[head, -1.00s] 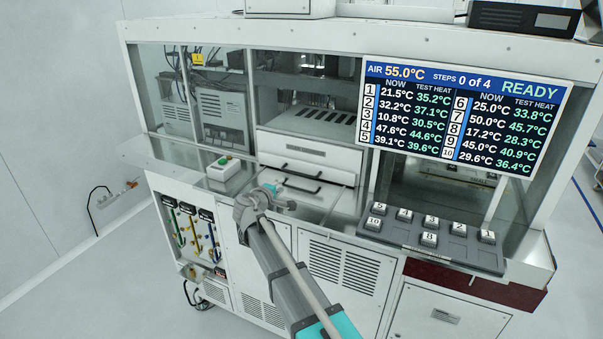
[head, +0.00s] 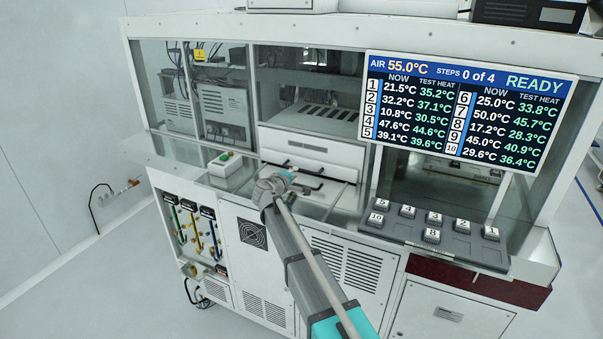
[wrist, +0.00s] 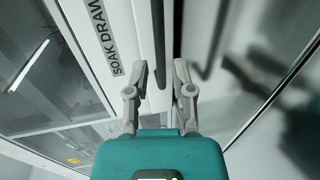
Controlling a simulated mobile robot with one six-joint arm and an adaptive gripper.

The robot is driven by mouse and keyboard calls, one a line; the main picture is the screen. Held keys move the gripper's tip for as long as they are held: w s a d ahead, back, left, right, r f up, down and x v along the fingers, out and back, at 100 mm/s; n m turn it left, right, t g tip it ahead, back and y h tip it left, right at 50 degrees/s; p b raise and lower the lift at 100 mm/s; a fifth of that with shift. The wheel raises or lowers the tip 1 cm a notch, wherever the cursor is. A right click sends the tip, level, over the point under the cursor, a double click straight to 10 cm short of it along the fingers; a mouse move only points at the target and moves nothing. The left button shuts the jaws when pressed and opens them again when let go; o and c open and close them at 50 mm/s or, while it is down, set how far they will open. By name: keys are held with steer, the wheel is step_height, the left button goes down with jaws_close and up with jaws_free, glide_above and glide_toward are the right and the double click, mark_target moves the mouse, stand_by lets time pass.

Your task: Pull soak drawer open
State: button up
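The soak drawer (head: 290,142) is a white front in the middle bay of the test handler, with a dark bar handle (head: 318,172). In the wrist view the drawer front (wrist: 80,12) carries a label reading "SOAK DRAW", cut off by the picture edge. The handle (wrist: 159,40) runs down between my fingers there. My gripper (wrist: 160,72) is open, with one finger on each side of the bar and gaps showing. In the head view my gripper (head: 291,180) is at the handle and hides part of it. The drawer looks closed.
A small box with a green button (head: 228,165) stands left of the drawer. A grey tray of numbered blocks (head: 455,246) lies to the right. A display (head: 468,110) overhangs the right bay, reading READY and steps 0 of 4. Glass panes flank the bay.

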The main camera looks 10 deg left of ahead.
mark_target(300, 170)
steer(key=shift+b+x, duration=0.45)
steer(key=shift+x, duration=2.3)
jaws_close()
